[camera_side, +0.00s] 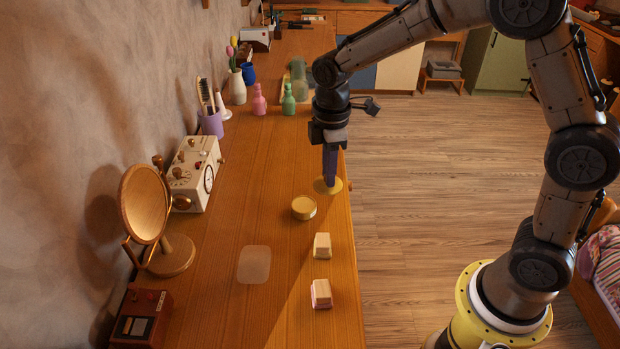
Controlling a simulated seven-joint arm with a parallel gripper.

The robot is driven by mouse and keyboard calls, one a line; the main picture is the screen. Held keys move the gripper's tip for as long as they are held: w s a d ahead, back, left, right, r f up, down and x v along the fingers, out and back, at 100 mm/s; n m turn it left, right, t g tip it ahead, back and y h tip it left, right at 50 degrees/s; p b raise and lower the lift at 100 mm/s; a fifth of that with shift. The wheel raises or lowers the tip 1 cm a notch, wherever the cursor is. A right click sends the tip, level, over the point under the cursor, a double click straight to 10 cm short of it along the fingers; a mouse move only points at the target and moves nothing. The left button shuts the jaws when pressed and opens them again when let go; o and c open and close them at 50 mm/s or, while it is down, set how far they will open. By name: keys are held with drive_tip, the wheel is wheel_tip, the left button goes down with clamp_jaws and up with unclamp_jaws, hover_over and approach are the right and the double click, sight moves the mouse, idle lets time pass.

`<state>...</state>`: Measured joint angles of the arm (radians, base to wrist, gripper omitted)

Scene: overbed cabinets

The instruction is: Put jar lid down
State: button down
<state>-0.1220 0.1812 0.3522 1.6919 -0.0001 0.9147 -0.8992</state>
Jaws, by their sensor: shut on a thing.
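My gripper (329,178) points straight down near the right edge of the wooden counter. It is shut on the jar lid (320,187), a flat yellow disc, seen partly behind the fingers. I cannot tell whether the lid touches the counter or hangs just above it. A round yellow jar (304,208) with a pale top stands on the counter, just left of and nearer than the lid.
Two small blocks (322,246) (321,294) and a pale flat mat (254,264) lie nearer. Counter left of the jar is clear.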

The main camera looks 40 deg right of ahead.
drive_tip(key=s+r, duration=0.3)
drive_tip(key=s, duration=0.4)
drive_tip(key=r, duration=0.1)
hover_over(333, 190)
drive_tip(key=shift+r+m, duration=0.2)
drive_tip(key=shift+m, duration=0.2)
drive_tip(key=shift+n, duration=0.3)
drive_tip(key=w+a+f, duration=0.2)
drive_tip(key=w+f, duration=0.2)
drive_tip(key=w, duration=0.2)
drive_tip(key=w+a+f, duration=0.3)
drive_tip(key=w+f, duration=0.1)
drive_tip(key=w, duration=0.2)
drive_tip(key=w+a+f, duration=0.3)
drive_tip(key=w+f, duration=0.1)
drive_tip(key=w, duration=0.2)
drive_tip(key=shift+w+f, duration=0.15)
drive_tip(key=shift+w+a+f, duration=0.2)
drive_tip(key=shift+w+f, duration=0.45)
drive_tip(key=shift+f, duration=1.65)
